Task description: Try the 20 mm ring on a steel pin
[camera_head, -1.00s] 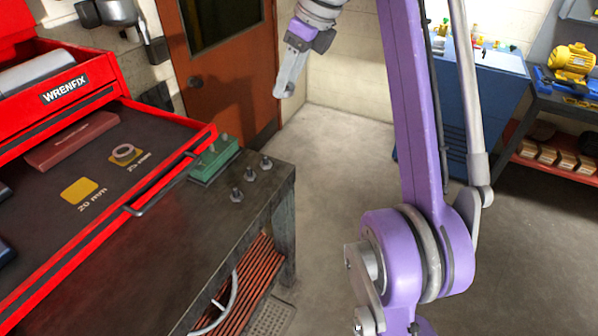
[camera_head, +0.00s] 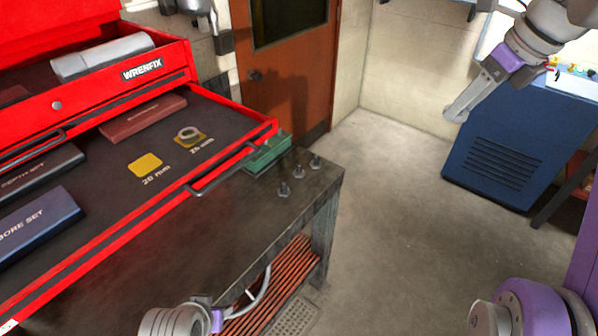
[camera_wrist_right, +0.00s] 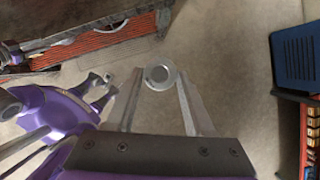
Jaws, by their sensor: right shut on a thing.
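My right gripper (camera_head: 455,114) hangs over open floor, right of the bench. In the right wrist view it is shut on a grey ring (camera_wrist_right: 160,75), held between the fingertips; the ring is hard to make out in the head view. Three steel pins (camera_head: 299,173) stand upright near the bench corner, well left of the gripper. In the drawer the yellow 20 mm patch (camera_head: 145,165) is bare; another ring (camera_head: 188,133) lies on the patch beside it.
The red drawer (camera_head: 262,132) juts over the dark bench (camera_head: 240,225). A green block (camera_head: 266,155) stands behind the pins, partly hidden by the drawer. A blue cabinet (camera_head: 515,150) is behind my right gripper. The floor between bench and cabinet is clear.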

